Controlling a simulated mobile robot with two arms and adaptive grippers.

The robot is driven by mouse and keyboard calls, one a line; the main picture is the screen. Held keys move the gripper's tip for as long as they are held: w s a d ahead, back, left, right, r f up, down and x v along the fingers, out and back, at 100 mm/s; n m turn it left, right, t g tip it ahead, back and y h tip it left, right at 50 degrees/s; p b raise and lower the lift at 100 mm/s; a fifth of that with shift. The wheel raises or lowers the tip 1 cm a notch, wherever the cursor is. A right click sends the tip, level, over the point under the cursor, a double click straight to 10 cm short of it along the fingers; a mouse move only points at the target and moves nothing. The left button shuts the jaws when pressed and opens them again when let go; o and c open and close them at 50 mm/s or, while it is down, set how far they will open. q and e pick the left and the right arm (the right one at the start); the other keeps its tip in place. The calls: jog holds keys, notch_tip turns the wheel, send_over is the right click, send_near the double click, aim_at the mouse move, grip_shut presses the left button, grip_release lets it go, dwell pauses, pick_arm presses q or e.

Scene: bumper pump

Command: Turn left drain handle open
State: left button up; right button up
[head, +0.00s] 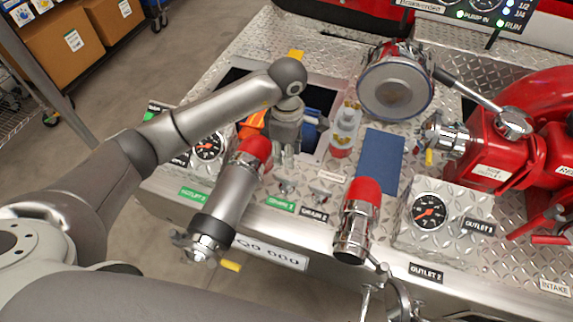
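The left drain handle (285,186) is a small metal handle on the front of the panel, above a green drain label (280,204). A second drain handle (320,191) stands just right of it, above a black drain label (313,213). My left gripper (287,155) points down above and behind the left drain handle, with its fingers near it. I cannot tell whether they touch it. The fingers are small and close together, so their opening is unclear. The handle's exact angle is hard to make out. My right gripper is not in view.
A red-capped outlet pipe (232,190) stands close left of the drain handles, and another (357,215) to their right. A blue pad (380,160), a bottle (345,130) and an open bin with orange and blue items (252,124) are nearby. A gauge (430,211) is farther right.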

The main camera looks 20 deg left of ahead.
aim_at(287, 178)
pick_arm(q)
jog(key=f, duration=0.2)
jog(key=f+p, duration=0.1)
jog(key=s+f, duration=0.1)
jog(key=f, duration=0.1)
jog(key=shift+s+d+f, duration=0.1)
jog(key=shift+d+f, duration=0.15)
jog(key=shift+f, duration=0.05)
jog(key=f+p, duration=0.1)
jog(key=f, duration=0.2)
jog(key=shift+w+a+f, duration=0.1)
jog(key=shift+w+f, duration=0.1)
jog(key=shift+f, duration=0.25)
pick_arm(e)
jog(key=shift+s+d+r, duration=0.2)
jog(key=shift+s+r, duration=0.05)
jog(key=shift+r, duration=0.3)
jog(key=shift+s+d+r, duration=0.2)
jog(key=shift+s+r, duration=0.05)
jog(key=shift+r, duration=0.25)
pick_arm(q)
jog(key=c, duration=0.4)
jog(key=shift+c, duration=1)
grip_shut()
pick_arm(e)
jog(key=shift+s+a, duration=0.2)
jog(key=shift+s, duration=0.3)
